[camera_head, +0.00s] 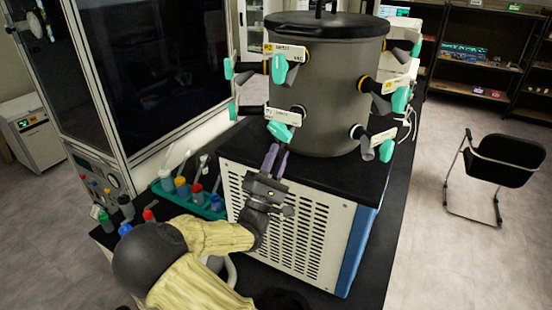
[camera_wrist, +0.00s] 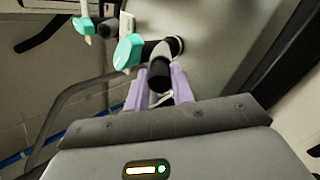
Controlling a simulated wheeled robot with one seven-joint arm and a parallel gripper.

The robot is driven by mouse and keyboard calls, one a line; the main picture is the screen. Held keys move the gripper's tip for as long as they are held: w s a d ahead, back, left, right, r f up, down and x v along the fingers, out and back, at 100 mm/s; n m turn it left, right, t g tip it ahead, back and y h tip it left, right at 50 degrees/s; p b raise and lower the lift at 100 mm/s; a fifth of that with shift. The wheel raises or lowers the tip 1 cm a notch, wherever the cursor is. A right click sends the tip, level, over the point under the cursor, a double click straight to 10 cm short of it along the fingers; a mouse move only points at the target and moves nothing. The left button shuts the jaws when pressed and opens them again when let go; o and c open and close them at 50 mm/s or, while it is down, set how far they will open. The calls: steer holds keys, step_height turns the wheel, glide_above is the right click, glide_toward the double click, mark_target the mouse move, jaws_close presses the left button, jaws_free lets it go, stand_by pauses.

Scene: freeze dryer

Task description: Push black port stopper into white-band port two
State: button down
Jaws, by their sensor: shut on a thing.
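My gripper (camera_head: 273,155) is in front of the grey drum chamber (camera_head: 325,95), just below its lower front port. In the wrist view, its purple fingers (camera_wrist: 160,88) are shut on the black port stopper (camera_wrist: 159,74). In the head view this lower front port has a white label (camera_head: 284,115) and a teal valve handle (camera_head: 280,131). The label text is too small to read surely. The stopper is not clear in the head view.
Other ports with teal handles (camera_head: 280,70) ring the chamber. The chamber stands on a black-topped cabinet with a vented white front (camera_head: 290,215). A teal rack (camera_head: 205,208) with coloured-cap bottles stands left of it. A glass-fronted cabinet (camera_head: 150,55) is behind on the left.

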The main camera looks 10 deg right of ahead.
steer(key=shift+w+d+r, duration=0.15)
steer(key=shift+w+r, duration=0.05)
steer(key=shift+r, duration=0.1)
steer(key=c, duration=1.1)
jaws_free()
steer(key=shift+w, duration=0.1)
steer(key=shift+f, duration=0.1)
steer(key=b+v, duration=0.7)
steer(key=v, duration=1)
steer(key=shift+f, duration=0.15)
steer(key=shift+s+f+b, duration=0.1)
steer(key=shift+s+b, duration=0.1)
steer(key=shift+b, duration=0.15)
steer(key=b+v, duration=0.2)
steer(key=v, duration=0.4)
steer(key=shift+s+f, duration=0.25)
